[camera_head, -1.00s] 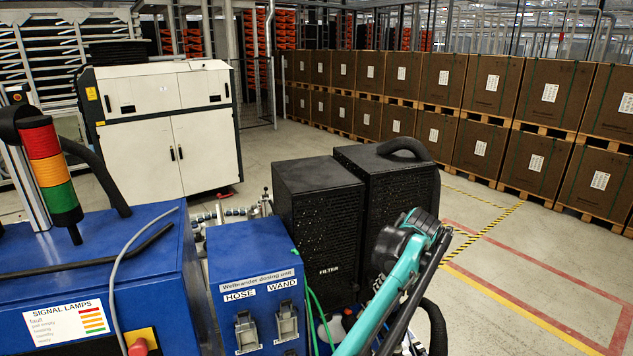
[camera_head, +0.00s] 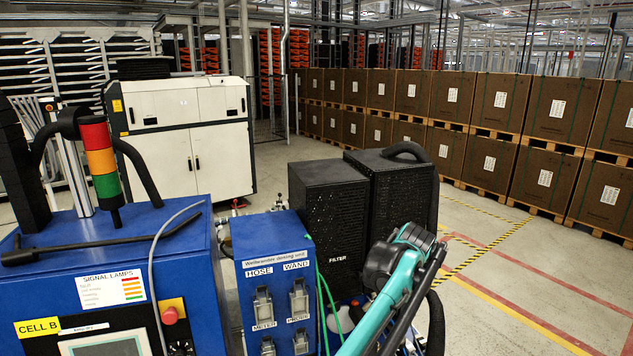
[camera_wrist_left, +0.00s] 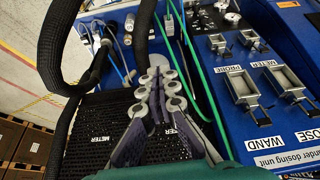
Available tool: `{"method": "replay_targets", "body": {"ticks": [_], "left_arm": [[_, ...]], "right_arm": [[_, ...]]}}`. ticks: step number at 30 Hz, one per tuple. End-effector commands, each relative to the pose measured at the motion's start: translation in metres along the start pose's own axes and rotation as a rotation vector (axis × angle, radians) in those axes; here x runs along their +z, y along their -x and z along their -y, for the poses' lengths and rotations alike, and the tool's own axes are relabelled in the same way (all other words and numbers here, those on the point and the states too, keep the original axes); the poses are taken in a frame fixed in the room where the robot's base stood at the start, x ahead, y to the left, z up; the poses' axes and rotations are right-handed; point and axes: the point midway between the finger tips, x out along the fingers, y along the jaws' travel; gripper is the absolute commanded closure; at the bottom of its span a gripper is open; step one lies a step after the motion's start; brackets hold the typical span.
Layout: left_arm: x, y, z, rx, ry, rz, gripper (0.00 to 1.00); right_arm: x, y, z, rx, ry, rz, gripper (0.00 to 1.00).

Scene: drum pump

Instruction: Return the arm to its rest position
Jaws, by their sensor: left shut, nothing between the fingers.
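My left gripper (camera_wrist_left: 160,88) shows in the left wrist view with its grey-purple fingers together and nothing between them. Behind it are a black perforated box (camera_wrist_left: 95,125) and green hoses (camera_wrist_left: 190,75); I cannot tell the gap to them. The blue dosing unit (camera_wrist_left: 280,100) is to the right of the fingers, its labels upside down. In the head view a teal arm link of mine (camera_head: 385,300) rises from the bottom edge, in front of the black filter box (camera_head: 330,225). No gripper shows in the head view.
The dosing unit (camera_head: 265,245) has HOSE and WAND holders. A signal lamp (camera_head: 100,160) stands on the blue cell cabinet (camera_head: 60,240) at left. A white cabinet (camera_head: 190,140) and stacked brown boxes (camera_head: 490,100) stand behind. Marked floor at right is clear.

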Motion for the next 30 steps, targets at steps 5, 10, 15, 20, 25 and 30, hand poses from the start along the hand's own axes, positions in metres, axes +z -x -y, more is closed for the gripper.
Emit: {"method": "replay_targets", "body": {"ticks": [5, 10, 15, 20, 25, 30], "left_arm": [[-0.001, -0.009, 0.035, 0.018, -0.023, 0.003, 1.0], [0.0, -0.02, 0.082, 0.044, -0.055, 0.0, 1.0], [0.017, -0.042, 0.155, 0.082, -0.103, -0.015, 1.0], [0.057, -0.077, 0.239, 0.125, -0.162, -0.049, 1.0], [0.118, -0.125, 0.318, 0.157, -0.221, -0.105, 1.0], [0.186, -0.181, 0.377, 0.171, -0.277, -0.17, 1.0]], "right_arm": [[0.012, -0.017, 0.0, 0.0, 0.0, 0.0, 0.42], [0.025, -0.035, 0.0, 0.0, 0.0, 0.0, 0.42], [0.046, -0.065, 0.0, 0.0, 0.0, 0.0, 0.42], [0.071, -0.098, 0.0, 0.0, 0.0, 0.0, 0.42], [0.095, -0.132, 0.0, 0.0, 0.0, 0.0, 0.42], [0.116, -0.162, 0.0, 0.0, 0.0, 0.0, 0.42]]}}
